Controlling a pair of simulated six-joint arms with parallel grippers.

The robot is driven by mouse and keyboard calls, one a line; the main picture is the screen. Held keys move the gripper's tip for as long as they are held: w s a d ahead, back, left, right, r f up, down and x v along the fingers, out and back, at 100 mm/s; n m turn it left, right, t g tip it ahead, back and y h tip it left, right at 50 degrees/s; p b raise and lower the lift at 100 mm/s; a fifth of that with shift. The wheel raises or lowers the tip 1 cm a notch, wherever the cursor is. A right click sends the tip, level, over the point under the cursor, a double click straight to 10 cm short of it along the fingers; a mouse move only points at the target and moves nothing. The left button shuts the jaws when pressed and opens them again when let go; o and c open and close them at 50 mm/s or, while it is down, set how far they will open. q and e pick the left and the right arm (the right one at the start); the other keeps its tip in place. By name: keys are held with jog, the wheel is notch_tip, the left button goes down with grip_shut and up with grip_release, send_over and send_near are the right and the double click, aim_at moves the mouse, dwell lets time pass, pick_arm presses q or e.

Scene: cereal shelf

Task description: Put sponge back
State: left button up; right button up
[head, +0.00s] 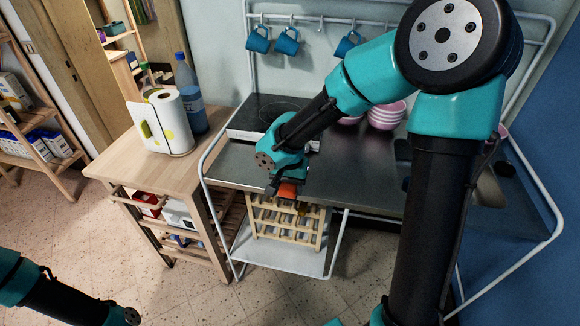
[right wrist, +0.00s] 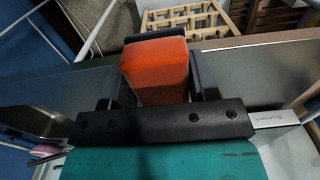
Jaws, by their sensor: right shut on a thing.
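My right gripper (head: 283,189) is shut on an orange sponge (head: 288,190) at the front edge of the steel counter (head: 345,181). In the right wrist view the sponge (right wrist: 155,70) sits between the two dark fingers of the right gripper (right wrist: 160,72), its orange face toward the camera. A wooden rack (head: 290,222) with a grid of slots stands below the counter edge, under the sponge. It also shows in the right wrist view (right wrist: 230,14) beyond the sponge. Of my left arm only a part shows at the lower left of the head view; its gripper is out of frame.
A hob (head: 268,112) and pink bowls (head: 386,117) stand on the counter. Blue mugs (head: 287,42) hang behind. A wooden cart (head: 128,170) on the left bears a paper towel roll (head: 168,122) and a blue bottle (head: 190,92). White frame tubes (head: 225,245) flank the rack.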

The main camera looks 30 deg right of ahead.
jog(key=w+d, duration=0.2)
jog(key=w, duration=0.1)
jog(key=w+d+f, duration=0.1)
jog(key=w+d, duration=0.1)
jog(key=w, duration=0.2)
jog(key=w+d, duration=0.3)
jog(key=w, duration=0.1)
jog(key=shift+w+f, duration=0.1)
jog(key=shift+f, duration=0.05)
jog(key=shift+w+d, duration=0.25)
jog(key=shift+w, duration=0.2)
jog(key=shift+f, duration=1.8)
jog(key=shift+f, duration=0.1)
jog(key=o, duration=0.9)
notch_tip(320, 180, up, 12)
jog(key=shift+s, duration=0.1)
